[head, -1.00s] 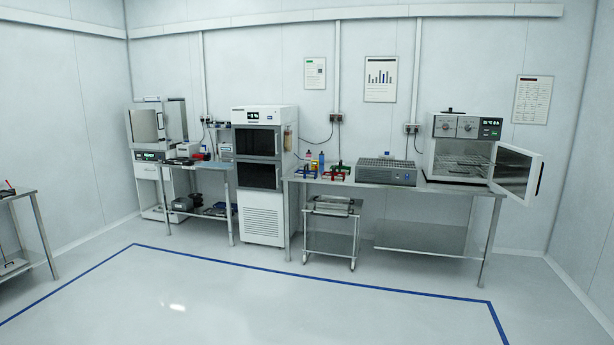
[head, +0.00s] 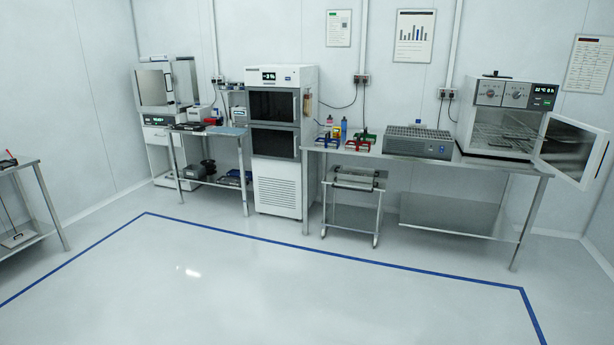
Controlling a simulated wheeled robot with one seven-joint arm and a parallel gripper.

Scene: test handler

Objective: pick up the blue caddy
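A small blue caddy (head: 327,142) stands on the left end of the long steel bench (head: 470,163) at the back wall. It is far off and small in the head view, so its details are hard to make out. A red caddy (head: 357,145) stands just to its right, with a green item (head: 369,137) behind it. A blue bottle (head: 344,128) and a red-capped bottle (head: 329,124) stand close behind the blue caddy. My gripper is not in view.
A grey heater-like block (head: 418,142) and an oven with its door open (head: 571,151) stand farther right on the bench. A tall white cabinet (head: 278,188) stands left of the bench. A small cart (head: 352,185) is beneath it. The floor (head: 300,290) ahead is clear, marked with blue tape.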

